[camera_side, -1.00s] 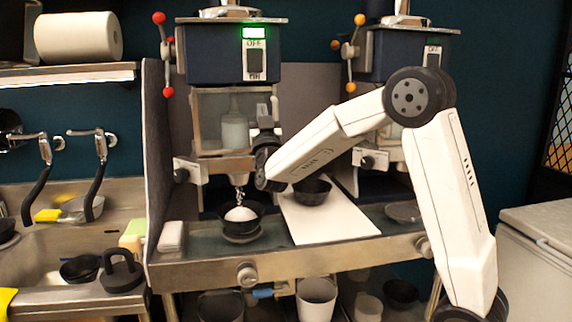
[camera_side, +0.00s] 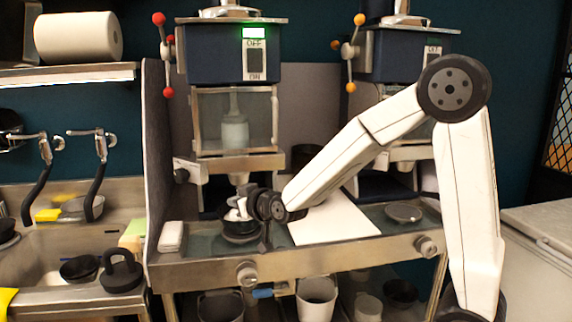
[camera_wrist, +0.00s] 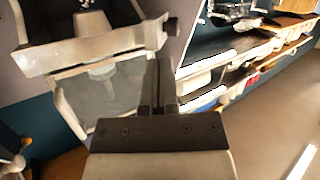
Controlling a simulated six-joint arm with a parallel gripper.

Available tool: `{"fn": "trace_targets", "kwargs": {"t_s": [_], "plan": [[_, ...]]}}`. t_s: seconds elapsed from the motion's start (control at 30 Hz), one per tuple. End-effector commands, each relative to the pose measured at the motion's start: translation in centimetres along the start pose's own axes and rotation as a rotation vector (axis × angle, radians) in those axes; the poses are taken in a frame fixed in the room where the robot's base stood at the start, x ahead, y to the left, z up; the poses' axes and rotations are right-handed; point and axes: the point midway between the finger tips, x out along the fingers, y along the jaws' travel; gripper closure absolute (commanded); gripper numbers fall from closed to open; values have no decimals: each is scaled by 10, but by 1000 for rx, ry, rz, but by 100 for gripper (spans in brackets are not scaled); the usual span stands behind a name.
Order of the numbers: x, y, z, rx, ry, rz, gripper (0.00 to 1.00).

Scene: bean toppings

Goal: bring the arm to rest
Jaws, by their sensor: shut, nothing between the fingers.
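My gripper (camera_wrist: 159,85) shows in the wrist view with its two dark fingers together and nothing between them. In the side view my wrist is low, at the front of the left machine (camera_side: 235,60), beside and partly over a black bowl (camera_side: 240,238). The fingers are hard to make out there. White filling shows in the bowl, partly covered by my wrist. My arm reaches in from the right, its elbow high and bent. The wrist view shows the machine's glass window (camera_wrist: 100,95), tilted.
A white board (camera_side: 345,222) lies on the metal counter behind my forearm, which covers part of it. A second machine (camera_side: 405,50) stands to the right. A sink (camera_side: 40,255) is at the left. A dark round lid (camera_side: 403,212) lies right of the board.

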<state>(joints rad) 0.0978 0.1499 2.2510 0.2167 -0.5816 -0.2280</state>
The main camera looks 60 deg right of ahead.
Motion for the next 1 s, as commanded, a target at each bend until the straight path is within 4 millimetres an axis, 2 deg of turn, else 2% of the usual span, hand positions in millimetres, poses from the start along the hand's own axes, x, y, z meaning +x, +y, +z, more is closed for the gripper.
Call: {"fn": "trace_targets", "kwargs": {"t_s": [0.1,0.27,0.4,0.6,0.8,1.0], "plan": [[-16,-16,36,-3,-163,-64,100],[-44,-30,85,-11,-385,-129,100],[-76,-39,125,-27,-582,-172,100],[-128,-42,173,-60,-851,-202,100],[-165,-39,199,-88,-1022,-205,100],[-176,-37,206,-97,-1073,-203,100]]}}
